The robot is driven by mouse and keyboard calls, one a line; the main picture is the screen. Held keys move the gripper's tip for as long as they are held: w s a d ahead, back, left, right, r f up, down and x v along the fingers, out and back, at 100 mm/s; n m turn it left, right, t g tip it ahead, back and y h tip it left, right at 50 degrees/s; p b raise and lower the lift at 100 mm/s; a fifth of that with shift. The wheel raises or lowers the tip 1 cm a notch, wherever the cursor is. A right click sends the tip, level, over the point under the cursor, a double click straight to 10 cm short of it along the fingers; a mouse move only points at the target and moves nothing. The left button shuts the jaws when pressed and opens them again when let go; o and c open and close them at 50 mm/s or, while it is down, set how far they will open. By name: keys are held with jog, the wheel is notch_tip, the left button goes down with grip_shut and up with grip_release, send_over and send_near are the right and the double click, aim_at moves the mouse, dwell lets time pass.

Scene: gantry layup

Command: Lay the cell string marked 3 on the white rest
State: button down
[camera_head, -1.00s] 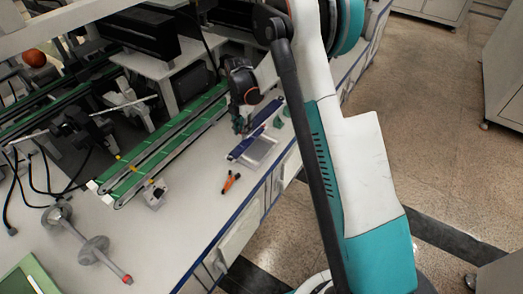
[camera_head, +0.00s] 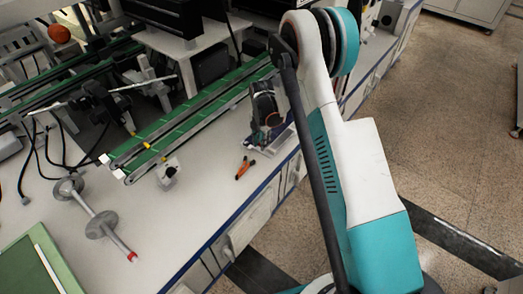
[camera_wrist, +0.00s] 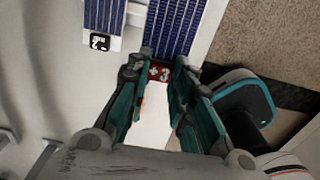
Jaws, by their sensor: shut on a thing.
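The cell string marked 3 (camera_wrist: 176,27) is a dark blue gridded strip with a red "+3" end label, at top centre in the wrist view. My gripper (camera_wrist: 160,78) is shut on its labelled end, one green finger on each side. A second blue strip marked 2 (camera_wrist: 103,14), with a black label, lies to its left. A pale surface (camera_wrist: 210,28) borders string 3 on the right; I cannot tell whether string 3 touches it. In the head view my gripper (camera_head: 262,139) is low at the white rest (camera_head: 282,141), hiding much of it.
An orange-and-black tool (camera_head: 244,168) lies on the white bench near its front edge. Green conveyor belts (camera_head: 190,118) run behind my gripper. A grey spool with a red-tipped rod (camera_head: 102,222) lies at left. The bench front is mostly clear.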

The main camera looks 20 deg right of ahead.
jog(key=shift+f+b, duration=0.75)
jog(key=shift+f, duration=1.75)
jog(key=c, duration=1.4)
grip_release()
jog(key=shift+f, duration=0.1)
notch_tip(320, 180, up, 13)
jog(key=p, duration=0.4)
